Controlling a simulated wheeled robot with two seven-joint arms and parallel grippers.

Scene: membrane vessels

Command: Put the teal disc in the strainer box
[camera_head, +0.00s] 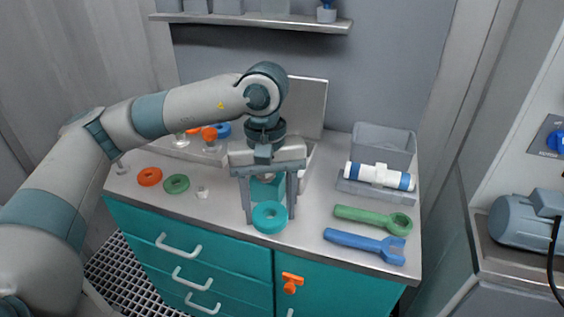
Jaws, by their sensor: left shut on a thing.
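The teal disc (269,217), a thick ring with a hole, is between the fingertips of my left gripper (269,207), near the worktop's front edge. My left gripper points down and is shut on the disc, with a finger at each side. I cannot tell whether the disc touches the worktop. A light box with a raised grey lid (308,105) stands behind my gripper and looks like the strainer box. My gripper and arm hide most of its inside. My right gripper is not in view.
An orange ring (149,176) and a green ring (176,183) lie at the left. At the right are a grey bin (384,139), a white cylinder with blue bands (380,176), a green wrench (373,218) and a blue wrench (365,244). Orange-handled valve parts (209,134) stand behind.

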